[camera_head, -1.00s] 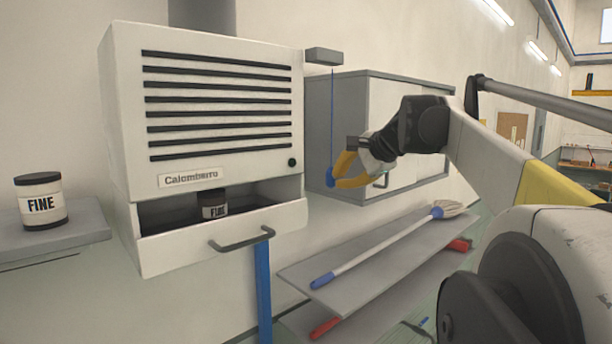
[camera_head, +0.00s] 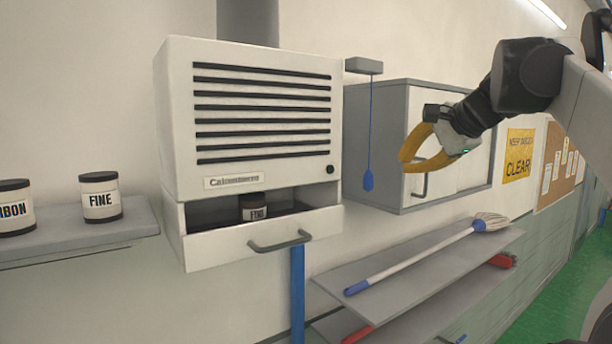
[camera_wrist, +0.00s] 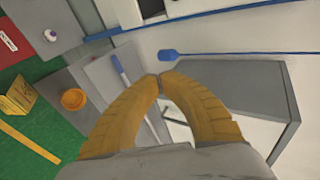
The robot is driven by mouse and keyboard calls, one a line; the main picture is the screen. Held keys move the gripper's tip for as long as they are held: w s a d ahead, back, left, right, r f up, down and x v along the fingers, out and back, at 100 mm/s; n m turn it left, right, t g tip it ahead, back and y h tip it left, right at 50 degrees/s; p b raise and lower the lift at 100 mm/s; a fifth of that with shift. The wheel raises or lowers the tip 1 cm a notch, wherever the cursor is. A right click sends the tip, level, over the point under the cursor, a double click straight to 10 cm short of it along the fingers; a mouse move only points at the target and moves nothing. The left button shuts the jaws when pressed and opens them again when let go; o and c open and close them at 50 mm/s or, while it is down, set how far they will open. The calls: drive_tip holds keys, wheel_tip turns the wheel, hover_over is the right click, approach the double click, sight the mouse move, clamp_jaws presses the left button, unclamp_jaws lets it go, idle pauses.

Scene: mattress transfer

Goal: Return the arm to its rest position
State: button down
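My gripper (camera_head: 406,160) has yellow curved fingers and is raised in front of the wall cabinet (camera_head: 375,150). It is to the right of the blue pull-cord handle (camera_head: 368,182) in the head view, with a visible gap between them. In the wrist view the fingertips (camera_wrist: 160,78) meet with nothing between them, and the blue handle (camera_wrist: 168,54) shows beyond them. My arm reaches in from the upper right of the head view.
A white vented unit (camera_head: 180,110) has its drawer (camera_head: 215,250) open with a dark FINE jar (camera_head: 254,210) inside. A left shelf (camera_head: 70,245) holds a FINE jar (camera_head: 100,200) and a CARBON jar (camera_head: 14,218). A mop (camera_head: 420,258) lies on the shelf below the cabinet.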

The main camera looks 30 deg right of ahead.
drive_tip(key=s+a+f+n+g+y+b, duration=0.1)
drive_tip(key=a+f+n+b, duration=0.2)
drive_tip(key=a+f+b, duration=0.65)
drive_tip(key=a+f+n+g+b, duration=0.1)
drive_tip(key=a+f+n+b, duration=0.25)
drive_tip(key=f, duration=1.15)
drive_tip(key=s+a+f+n+g+y+b, duration=0.1)
drive_tip(key=a+f+n+b, duration=0.1)
drive_tip(key=a+f+b, duration=0.75)
drive_tip(key=s+a+f+n+b, duration=0.3)
drive_tip(key=f+b, duration=0.2)
drive_tip(key=f, duration=1)
drive_tip(key=s+a+f+n+b, duration=0.4)
drive_tip(key=f+b, duration=0.2)
drive_tip(key=f, duration=0.9)
drive_tip(key=s+a+f+n+g+h+b, duration=0.1)
drive_tip(key=s+a+f+n+b, duration=0.2)
drive_tip(key=f, duration=1.2)
drive_tip(key=s+a+b, duration=0.1)
drive_tip(key=b, duration=0.2)
drive_tip(key=shift+a, duration=0.2)
drive_tip(key=shift+f, duration=0.1)
